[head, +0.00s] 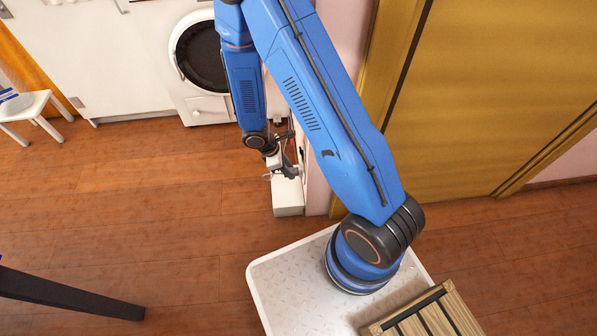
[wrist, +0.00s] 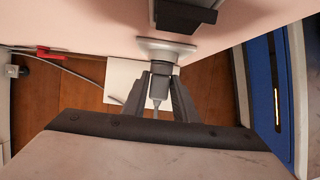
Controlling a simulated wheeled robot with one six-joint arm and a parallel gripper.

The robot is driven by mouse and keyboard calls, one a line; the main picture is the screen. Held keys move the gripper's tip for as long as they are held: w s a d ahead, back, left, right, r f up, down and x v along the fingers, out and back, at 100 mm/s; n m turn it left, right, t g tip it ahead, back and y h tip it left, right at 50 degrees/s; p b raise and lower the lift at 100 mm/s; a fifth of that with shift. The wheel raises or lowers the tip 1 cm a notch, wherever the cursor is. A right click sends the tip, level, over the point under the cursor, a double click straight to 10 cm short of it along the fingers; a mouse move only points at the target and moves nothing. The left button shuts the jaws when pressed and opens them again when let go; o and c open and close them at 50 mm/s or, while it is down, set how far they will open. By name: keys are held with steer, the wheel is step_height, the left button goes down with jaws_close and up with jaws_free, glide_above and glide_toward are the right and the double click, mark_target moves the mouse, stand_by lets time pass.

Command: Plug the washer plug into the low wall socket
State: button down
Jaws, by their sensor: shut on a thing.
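My gripper (wrist: 160,84) is shut on the grey washer plug (wrist: 159,86), gripped between its dark fingertips. A thin grey cord trails back from the plug between the fingers. The plug points at a light grey wall socket (wrist: 152,45) on the pink wall, and its front end meets the socket in the picture. I cannot tell how deep it sits, or if it is in at all. In the head view my gripper (head: 284,170) is low beside the pink wall's edge, and the plug is too small to make out. The white washer (head: 208,108) stands at the back.
A white box (head: 288,198) stands on the floor at the wall's foot, below my gripper. A dark fitting (wrist: 184,16) juts from the wall near the socket. A yellow door (head: 490,90) is to the right, and a white stool (head: 28,108) at far left. Open wooden floor lies left.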

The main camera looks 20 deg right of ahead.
steer(key=shift+s+d, duration=0.2)
steer(key=shift+d, duration=0.5)
steer(key=c, duration=1.3)
jaws_free()
steer(key=shift+c, duration=0.2)
steer(key=v, duration=1.7)
steer(key=shift+r, duration=0.25)
steer(key=shift+a, duration=0.1)
